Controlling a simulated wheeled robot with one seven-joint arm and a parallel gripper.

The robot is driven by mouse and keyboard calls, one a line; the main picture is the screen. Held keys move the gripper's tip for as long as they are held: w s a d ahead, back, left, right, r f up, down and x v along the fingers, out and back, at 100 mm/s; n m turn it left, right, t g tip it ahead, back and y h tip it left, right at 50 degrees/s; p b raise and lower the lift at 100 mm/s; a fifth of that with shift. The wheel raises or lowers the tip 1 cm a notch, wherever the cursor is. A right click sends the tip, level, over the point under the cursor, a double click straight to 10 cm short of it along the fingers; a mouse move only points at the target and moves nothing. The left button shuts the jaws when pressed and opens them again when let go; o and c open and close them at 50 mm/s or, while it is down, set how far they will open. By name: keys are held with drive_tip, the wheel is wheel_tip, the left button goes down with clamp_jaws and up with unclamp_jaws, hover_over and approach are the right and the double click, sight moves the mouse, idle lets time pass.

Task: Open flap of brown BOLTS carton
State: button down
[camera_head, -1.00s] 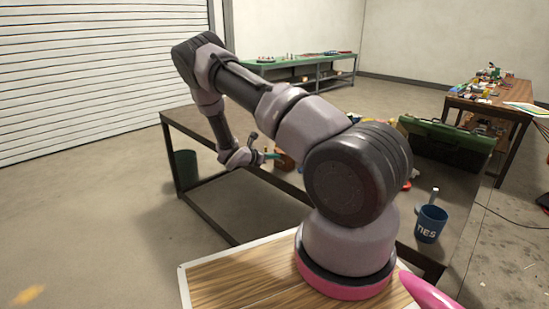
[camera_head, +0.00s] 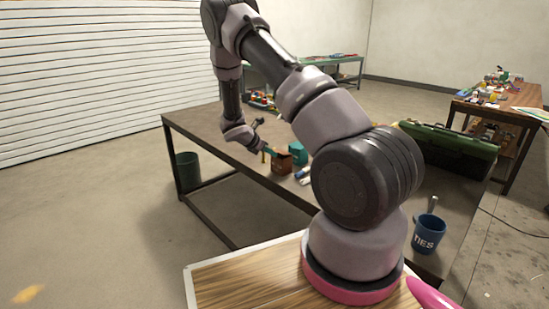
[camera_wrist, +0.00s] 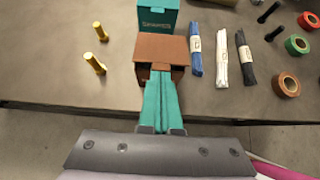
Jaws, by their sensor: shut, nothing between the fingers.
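The brown carton (camera_head: 282,163) stands near the front edge of the dark table, and in the wrist view (camera_wrist: 160,47) its brown top panel faces me. Dark gaps show under that panel's near edge. I cannot read any label on it. My gripper (camera_wrist: 161,76) has teal fingers, shut together and empty. The fingertips are at the carton's near side, by the near edge of the panel; I cannot tell whether they touch it. In the head view my gripper (camera_head: 271,152) is just left of the carton.
A teal box (camera_wrist: 158,17) stands right behind the carton. Two brass bolts (camera_wrist: 97,48) stand to the left. Blue, white (camera_wrist: 221,54) and black bundles lie to the right, with tape rolls (camera_wrist: 286,85) beyond. A blue TIES cup (camera_head: 430,233) stands at the table's near end.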

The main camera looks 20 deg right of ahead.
sight(279, 152)
drive_tip(key=r+y, duration=0.1)
drive_tip(key=d+r+g+y, duration=0.1)
drive_tip(key=y, duration=0.1)
drive_tip(key=d+r+y, duration=0.1)
drive_tip(key=shift+w+d+r+g+y, duration=0.1)
drive_tip(key=shift+w+r+g+y, duration=0.15)
drive_tip(key=shift+w+g+y, duration=0.05)
drive_tip(key=shift+w+d+r+g+y, duration=0.3)
drive_tip(key=shift+d+r+g+y, duration=0.3)
drive_tip(key=shift+y, duration=0.6)
drive_tip(key=d+y, duration=0.1)
drive_tip(key=d+r+y, duration=0.1)
drive_tip(key=shift+w+r+g+y, duration=0.1)
drive_tip(key=shift+w+g+y, duration=0.2)
drive_tip(key=shift+w, duration=0.05)
drive_tip(key=shift+w+d+r+y, duration=0.1)
drive_tip(key=shift+d+r+y, duration=0.05)
drive_tip(key=shift+d+y, duration=0.3)
drive_tip(key=shift+w+d+r, duration=0.2)
drive_tip(key=shift+d, duration=0.05)
drive_tip(key=shift+w+d, duration=0.2)
drive_tip(key=shift+d, duration=0.4)
drive_tip(key=shift+w+d, duration=0.15)
drive_tip(key=shift+d, duration=0.5)
drive_tip(key=shift+r, duration=0.15)
